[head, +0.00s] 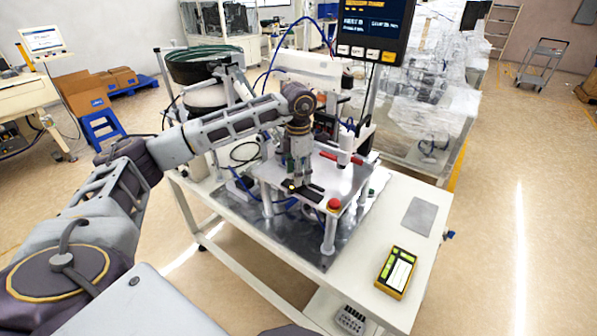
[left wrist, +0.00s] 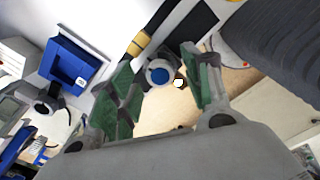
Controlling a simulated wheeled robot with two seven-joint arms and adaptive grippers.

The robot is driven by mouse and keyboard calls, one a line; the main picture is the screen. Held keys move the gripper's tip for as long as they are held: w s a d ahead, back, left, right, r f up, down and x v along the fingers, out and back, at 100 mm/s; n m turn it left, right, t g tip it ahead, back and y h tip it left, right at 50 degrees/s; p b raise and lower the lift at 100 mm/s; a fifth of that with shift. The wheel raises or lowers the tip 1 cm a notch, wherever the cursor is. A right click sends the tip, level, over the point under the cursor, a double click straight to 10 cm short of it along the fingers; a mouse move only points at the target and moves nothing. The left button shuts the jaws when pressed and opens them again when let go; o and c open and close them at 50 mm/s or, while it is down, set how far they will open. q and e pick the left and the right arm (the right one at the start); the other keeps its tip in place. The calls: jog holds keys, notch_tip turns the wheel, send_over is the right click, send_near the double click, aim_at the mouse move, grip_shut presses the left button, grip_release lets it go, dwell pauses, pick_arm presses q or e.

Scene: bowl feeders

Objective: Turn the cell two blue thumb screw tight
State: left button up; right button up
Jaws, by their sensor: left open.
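In the left wrist view, a round knob with a blue centre and pale ring (left wrist: 159,76) shows between the green-padded fingers of my left gripper (left wrist: 157,62). It looks like the blue thumb screw, but no cell number is readable. The fingers stand apart, with a gap seen on both sides of the knob. In the head view, my left gripper (head: 298,180) points down over the bowl feeder machine's metal plate (head: 340,172), and the screw under it cannot be made out. My right gripper is not in view.
A red emergency button (head: 334,204) stands at the plate's front corner, and a red-ended bar (head: 342,157) lies behind. A yellow handheld device (head: 397,270) and grey pad (head: 419,216) lie on the white table (head: 372,292). The table's right side has free room. A screen (head: 372,28) hangs above.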

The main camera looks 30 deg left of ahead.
pick_arm(q)
jog(key=shift+r, duration=0.15)
notch_tip(320, 180, up, 12)
dwell(0.6)
jog(key=shift+f, duration=0.2)
dwell(0.4)
